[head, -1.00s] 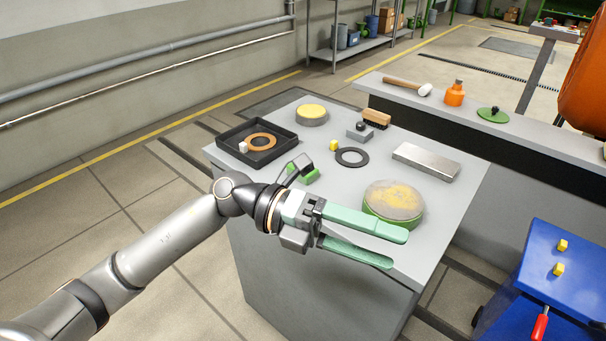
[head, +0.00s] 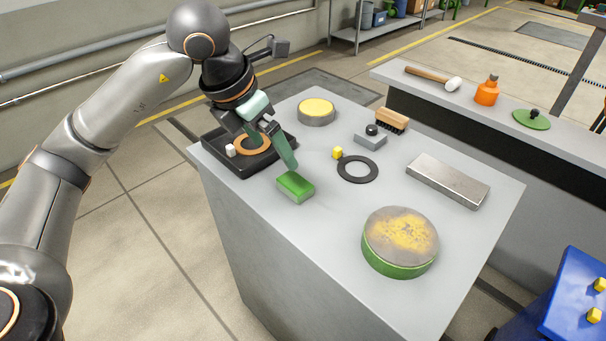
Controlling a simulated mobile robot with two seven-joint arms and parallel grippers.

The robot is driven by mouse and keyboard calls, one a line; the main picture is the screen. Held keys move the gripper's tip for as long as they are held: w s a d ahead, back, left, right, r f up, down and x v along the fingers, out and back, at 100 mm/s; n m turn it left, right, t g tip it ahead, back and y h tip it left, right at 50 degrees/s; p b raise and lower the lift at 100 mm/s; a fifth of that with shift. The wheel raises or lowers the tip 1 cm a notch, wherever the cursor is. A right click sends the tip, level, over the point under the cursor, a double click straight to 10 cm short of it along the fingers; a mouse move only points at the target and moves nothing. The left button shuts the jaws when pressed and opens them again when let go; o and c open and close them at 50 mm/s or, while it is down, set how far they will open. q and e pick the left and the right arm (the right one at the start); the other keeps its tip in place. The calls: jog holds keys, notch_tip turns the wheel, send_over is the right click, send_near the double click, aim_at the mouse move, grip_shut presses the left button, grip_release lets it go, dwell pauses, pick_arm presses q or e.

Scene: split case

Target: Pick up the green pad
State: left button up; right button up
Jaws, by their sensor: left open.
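The green pad (head: 295,187), a small green block, lies on the grey table (head: 330,225) near its left front edge. My left gripper (head: 276,155) is above and just behind the pad, pointing down, with its pale green fingers apart and nothing between them. The nearer fingertip is close to the pad's far edge; I cannot tell whether they touch. The other finger is partly hidden. My right gripper is out of view.
A black tray (head: 243,172) with a copper ring (head: 254,143) and white cube is beside the gripper. A black ring (head: 357,170), yellow cube (head: 337,153), brush (head: 392,121), metal bar (head: 447,181) and large round green-sided disc (head: 400,240) stand right. Table's front middle is clear.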

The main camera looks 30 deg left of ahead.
pick_arm(q)
send_over(294, 182)
jog(key=s+a, duration=0.1)
jog(key=s, duration=0.2)
notch_tip(294, 182, down, 6)
jog(key=shift+w+r+b, duration=0.1)
jog(key=shift+r+b, duration=0.15)
jog(key=shift+b, duration=0.1)
jog(key=shift+x, duration=3)
jog(key=shift+w, duration=0.2)
jog(key=shift+c, duration=0.2)
jog(key=shift+r, duration=0.1)
jog(key=c, duration=1)
jog(key=shift+c, duration=0.2)
